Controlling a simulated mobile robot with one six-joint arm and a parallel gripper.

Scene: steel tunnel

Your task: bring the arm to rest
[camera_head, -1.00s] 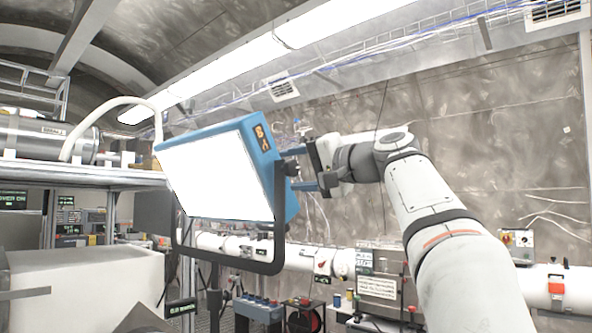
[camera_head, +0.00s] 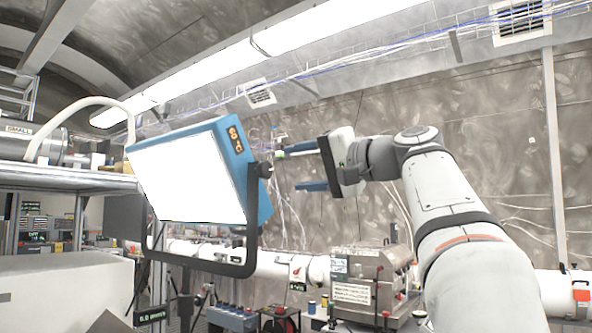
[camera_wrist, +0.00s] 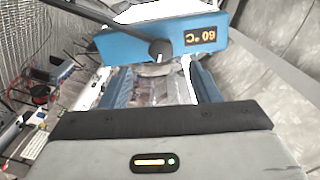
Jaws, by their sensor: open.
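My gripper (camera_head: 297,168) is open in the head view, its two blue fingers spread apart and pointing left. It is empty. The fingers stand a little to the right of a blue-framed lamp panel (camera_head: 236,170) with a bright white face, held in a dark bracket. A gap shows between the fingertips and the panel. In the wrist view my gripper (camera_wrist: 160,85) shows its blue fingers at either side, with the blue panel edge (camera_wrist: 200,36) marked "60 °C" and a dark knob beyond them.
A metal shelf (camera_head: 60,176) with a cylinder stands at the left, above a pale block (camera_head: 65,285). Behind and below my arm are a steel box (camera_head: 372,270), pipes and small devices. The wall area above my arm is clear.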

